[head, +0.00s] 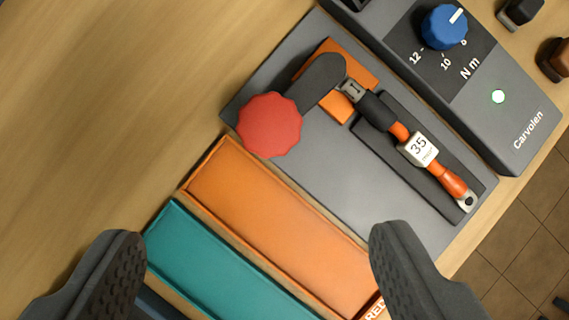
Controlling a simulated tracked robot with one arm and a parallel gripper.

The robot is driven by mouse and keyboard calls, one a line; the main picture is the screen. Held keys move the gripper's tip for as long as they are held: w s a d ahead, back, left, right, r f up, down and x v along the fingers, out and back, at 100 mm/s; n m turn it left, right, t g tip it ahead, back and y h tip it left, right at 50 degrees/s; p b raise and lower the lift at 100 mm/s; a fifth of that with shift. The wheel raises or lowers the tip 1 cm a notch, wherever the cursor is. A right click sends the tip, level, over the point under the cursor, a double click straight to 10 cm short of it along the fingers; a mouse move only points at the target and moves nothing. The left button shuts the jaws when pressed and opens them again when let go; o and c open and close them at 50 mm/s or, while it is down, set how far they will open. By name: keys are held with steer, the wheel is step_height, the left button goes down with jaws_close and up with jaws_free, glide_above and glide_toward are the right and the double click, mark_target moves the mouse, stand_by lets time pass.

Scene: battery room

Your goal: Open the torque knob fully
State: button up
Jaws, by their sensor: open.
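The torque knob is a blue ribbed dial (445,28) with a white pointer mark, at the top right on a dark panel marked "N m". Its pointer is aimed up and to the right. The numbers 12 and 10 show below it, and another number beside it is hard to read. My gripper (257,238) is open and empty, its two dark fingers wide apart at the bottom of the view. It is well below and left of the knob and touches nothing I can see.
Orange (290,215) and teal (215,262) trays lie between the fingers. Bare wood is at left.

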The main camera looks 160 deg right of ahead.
mark_target(263, 128)
steer(key=shift+g, duration=0.4)
steer(key=x, duration=1.5)
steer(key=shift+d+f, duration=0.2)
steer(key=shift+f, duration=0.1)
steer(key=c, duration=1.2)
steer(key=shift+a, duration=0.4)
steer(key=shift+c, duration=0.9)
steer(key=shift+d+r, duration=0.1)
